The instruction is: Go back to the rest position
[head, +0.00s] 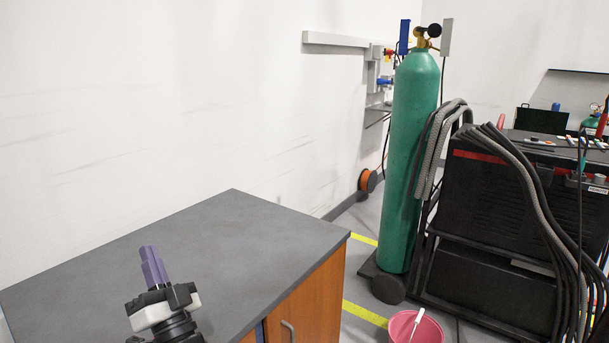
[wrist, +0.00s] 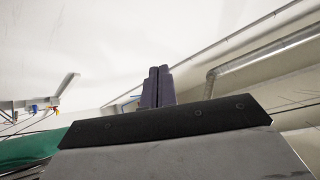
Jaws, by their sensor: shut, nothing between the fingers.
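My gripper (head: 153,266) shows at the lower left of the head view, with purple fingers pointing up. It appears in front of the grey cabinet top. The fingers are together with nothing between them. In the wrist view the shut fingers (wrist: 157,86) stand at the centre behind a dark plate, with wall and ceiling beyond. No object is in the gripper.
A grey-topped wooden cabinet (head: 240,235) fills the lower left; its visible top is bare. A green gas cylinder (head: 409,165) stands right of it, beside a black cart (head: 490,235) draped with hoses. A pink bucket (head: 415,328) sits on the floor in front.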

